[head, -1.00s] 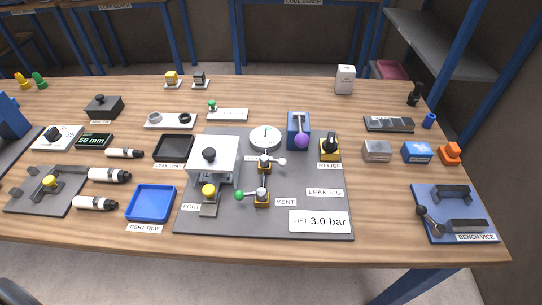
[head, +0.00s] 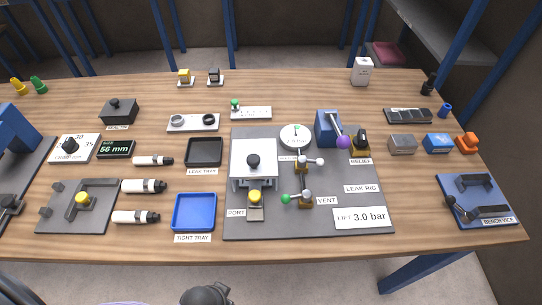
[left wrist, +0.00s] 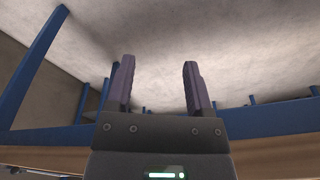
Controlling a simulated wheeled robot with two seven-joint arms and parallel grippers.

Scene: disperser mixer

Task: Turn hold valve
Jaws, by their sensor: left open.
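The leak rig (head: 330,222) is a grey plate on the bench. On it stands a small valve with a brass-coloured body and a white-ball lever (head: 321,161), pointing right; its label is mostly hidden, so I cannot read it as the hold valve. Just below is the VENT valve (head: 305,199), its green-ball lever (head: 286,199) pointing left. Neither gripper shows in the head view.
Close to the valve are the round white gauge (head: 295,136), a blue block with a purple-ball lever (head: 326,128), the black-knobbed RELIEF valve (head: 360,142) and the clamp fixture (head: 253,178). The blue tight tray (head: 194,211) lies left of the rig.

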